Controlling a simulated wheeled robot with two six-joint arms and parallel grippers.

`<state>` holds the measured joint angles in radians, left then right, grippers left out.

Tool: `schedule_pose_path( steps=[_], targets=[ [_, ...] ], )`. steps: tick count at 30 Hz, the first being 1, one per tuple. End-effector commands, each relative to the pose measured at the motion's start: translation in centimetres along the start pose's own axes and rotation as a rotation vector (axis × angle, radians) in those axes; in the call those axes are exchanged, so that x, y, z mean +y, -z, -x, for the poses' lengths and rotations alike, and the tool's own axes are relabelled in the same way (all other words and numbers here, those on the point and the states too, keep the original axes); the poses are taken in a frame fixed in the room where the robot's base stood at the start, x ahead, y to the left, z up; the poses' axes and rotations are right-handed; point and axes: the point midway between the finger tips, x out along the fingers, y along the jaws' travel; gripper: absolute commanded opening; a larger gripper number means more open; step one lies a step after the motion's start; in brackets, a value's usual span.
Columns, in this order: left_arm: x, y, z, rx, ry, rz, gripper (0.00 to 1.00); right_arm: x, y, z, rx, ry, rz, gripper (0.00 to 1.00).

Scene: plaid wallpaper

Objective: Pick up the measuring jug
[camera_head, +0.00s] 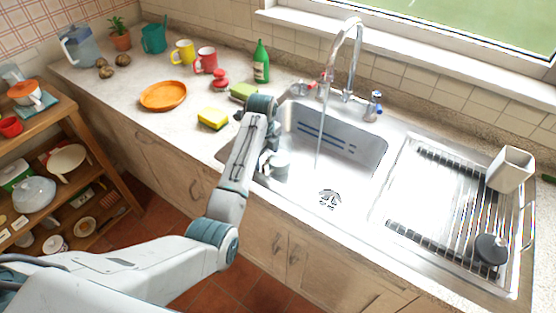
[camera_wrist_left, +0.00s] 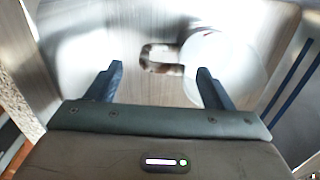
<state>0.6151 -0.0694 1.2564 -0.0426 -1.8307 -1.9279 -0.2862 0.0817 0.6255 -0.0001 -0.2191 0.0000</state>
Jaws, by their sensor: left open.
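The measuring jug (camera_wrist_left: 207,65) is a pale, round, translucent vessel with red marks near its rim, seen from above in the left wrist view. Its loop handle (camera_wrist_left: 147,56) points left in that view. In the head view the jug (camera_head: 280,167) is a small pale shape at the left end of the sink, partly hidden by my arm. My left gripper (camera_wrist_left: 160,66) is open, with the handle ahead of and between its fingertips. The right fingertip overlaps the jug's side in the picture; I cannot tell whether they touch. My right gripper is out of view.
The steel sink (camera_head: 352,157) has a tall tap (camera_head: 350,40) with water running. A yellow sponge (camera_head: 213,118), a green bottle (camera_head: 261,62) and an orange plate (camera_head: 163,95) stand on the counter to the left. A dish rack (camera_head: 455,200) is at the right.

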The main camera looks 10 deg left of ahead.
Motion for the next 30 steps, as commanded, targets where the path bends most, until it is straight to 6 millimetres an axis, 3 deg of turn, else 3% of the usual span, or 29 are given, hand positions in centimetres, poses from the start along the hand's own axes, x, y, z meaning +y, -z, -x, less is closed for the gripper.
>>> schedule_pose_path(
  steps=[9, 18, 26, 30],
  targets=[
    [0.1, 0.0, -2.8, 0.000, -0.001, 0.001, 0.74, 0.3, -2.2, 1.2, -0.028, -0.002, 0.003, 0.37],
    [0.2, -0.1, -6.9, 0.000, -0.001, 0.001, 0.74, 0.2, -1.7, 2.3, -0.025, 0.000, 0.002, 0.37],
    [0.1, -0.1, -7.3, -0.001, 0.001, 0.001, 0.74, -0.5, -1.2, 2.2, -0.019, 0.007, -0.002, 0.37],
    [0.1, -0.1, -7.3, -0.001, 0.001, 0.001, 0.51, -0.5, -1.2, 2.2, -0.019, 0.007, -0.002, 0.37]
  ],
)
